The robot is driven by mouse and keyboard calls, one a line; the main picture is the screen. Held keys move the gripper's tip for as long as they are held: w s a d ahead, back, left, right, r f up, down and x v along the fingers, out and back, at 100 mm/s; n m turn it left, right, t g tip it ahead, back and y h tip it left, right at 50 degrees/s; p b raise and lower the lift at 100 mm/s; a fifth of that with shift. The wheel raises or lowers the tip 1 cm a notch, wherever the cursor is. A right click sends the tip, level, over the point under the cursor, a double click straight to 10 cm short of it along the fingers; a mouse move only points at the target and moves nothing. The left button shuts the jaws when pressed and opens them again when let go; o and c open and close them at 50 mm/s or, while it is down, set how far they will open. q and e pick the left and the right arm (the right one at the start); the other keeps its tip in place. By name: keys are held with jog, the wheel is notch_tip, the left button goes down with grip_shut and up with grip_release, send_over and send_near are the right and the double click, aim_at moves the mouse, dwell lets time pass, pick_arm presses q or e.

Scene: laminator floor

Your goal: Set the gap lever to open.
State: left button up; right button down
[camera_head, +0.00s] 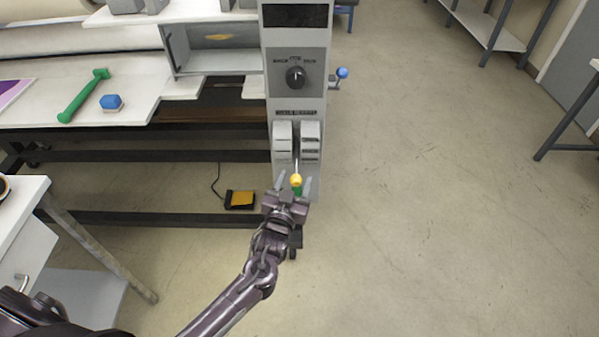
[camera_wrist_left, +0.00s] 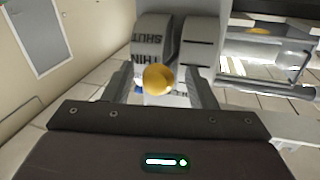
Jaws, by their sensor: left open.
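The gap lever (camera_head: 296,180) has a yellow ball knob and stands in a slot between two pale curved label plates on the laminator's grey end panel. In the left wrist view its yellow knob (camera_wrist_left: 158,79) is centred between the fingers, in front of the plates, one reading SHUT and THIN. My left gripper (camera_head: 296,184) is open, its fingers on either side of the knob; whether they touch it I cannot tell. The fingers also show in the left wrist view (camera_wrist_left: 158,84). My right gripper is not in view.
A dark selector knob (camera_head: 295,77) is above the lever on the panel. A small blue-ball crank (camera_head: 342,73) sticks out at the panel's right. The floor at right is clear.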

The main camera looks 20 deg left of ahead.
aim_at(296, 161)
pick_arm(q)
jog(key=shift+w+d, duration=0.1)
jog(key=shift+w, duration=1.3)
grip_shut()
